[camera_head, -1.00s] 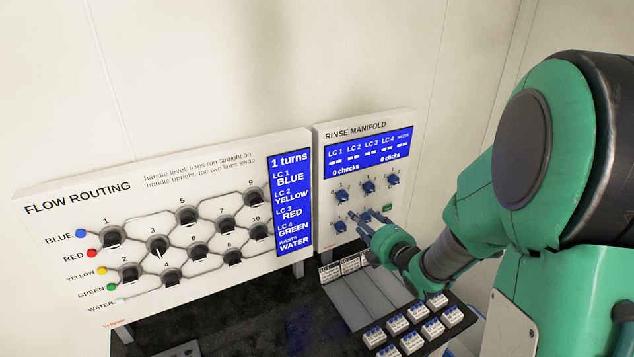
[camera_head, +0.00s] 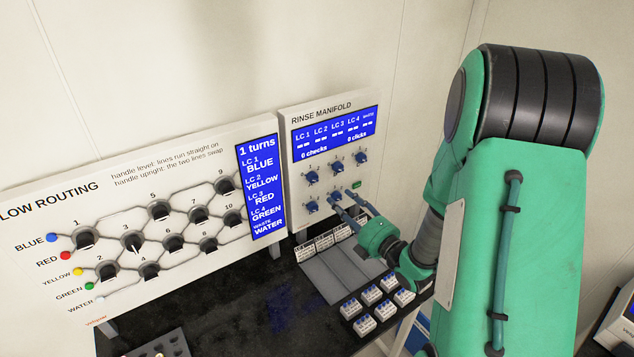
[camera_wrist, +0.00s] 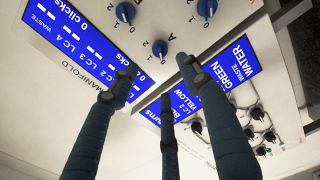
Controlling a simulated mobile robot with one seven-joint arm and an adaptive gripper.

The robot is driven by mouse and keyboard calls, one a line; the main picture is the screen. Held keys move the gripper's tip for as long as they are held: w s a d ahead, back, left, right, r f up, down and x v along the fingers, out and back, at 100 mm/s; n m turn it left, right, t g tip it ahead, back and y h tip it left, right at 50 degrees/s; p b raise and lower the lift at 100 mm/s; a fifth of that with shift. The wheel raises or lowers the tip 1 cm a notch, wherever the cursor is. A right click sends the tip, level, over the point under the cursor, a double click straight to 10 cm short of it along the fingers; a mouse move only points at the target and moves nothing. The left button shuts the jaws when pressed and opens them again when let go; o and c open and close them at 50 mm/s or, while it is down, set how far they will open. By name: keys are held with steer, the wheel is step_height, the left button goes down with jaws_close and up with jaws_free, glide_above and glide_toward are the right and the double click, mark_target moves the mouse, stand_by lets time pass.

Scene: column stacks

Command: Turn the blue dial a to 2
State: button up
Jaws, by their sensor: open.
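The rinse manifold panel (camera_head: 300,150) carries several small blue dials in two rows. The upper row has a left dial (camera_head: 312,177), a middle dial (camera_head: 337,167) and a right dial (camera_head: 361,157). The lower row shows a left dial (camera_head: 312,206) and another dial (camera_head: 336,197). In the wrist view, my gripper's spread dark fingers (camera_wrist: 160,84) hold nothing; a dial (camera_wrist: 159,47) with marks 0, 1, 2 shows beyond the tips.
The manifold's blue display (camera_head: 335,134) reads 0 checks and 0 clicks. The flow routing panel (camera_head: 120,190) with black handles stands to the left. Several small white blocks (camera_head: 371,295) lie below my gripper.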

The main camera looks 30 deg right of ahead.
mark_target(316, 181)
steer(key=w+p, duration=0.1)
steer(key=w, duration=1.2)
steer(key=shift+w, duration=0.35)
steer(key=c, duration=1.1)
